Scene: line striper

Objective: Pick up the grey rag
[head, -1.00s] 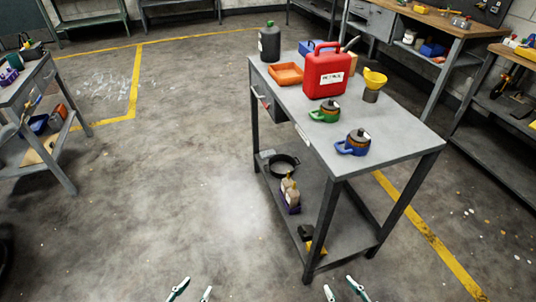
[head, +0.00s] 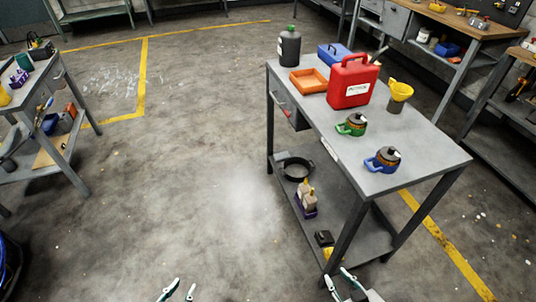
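I cannot make out a grey rag anywhere in this view. A grey metal table (head: 399,150) with a lower shelf (head: 366,238) stands to the right of centre. My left gripper (head: 180,292) is at the bottom edge, its two fingertips apart with nothing visible between them. My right gripper (head: 340,284) is at the bottom edge in front of the table's near leg. Its fingertips are apart and I see nothing held.
On the table are a red can (head: 352,82), an orange tray (head: 309,80), a dark bottle (head: 289,47), a yellow funnel (head: 400,90) and two small oil cans. A black pan (head: 297,170) sits on the lower shelf. Another cart (head: 62,75) stands left. Floor between is clear.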

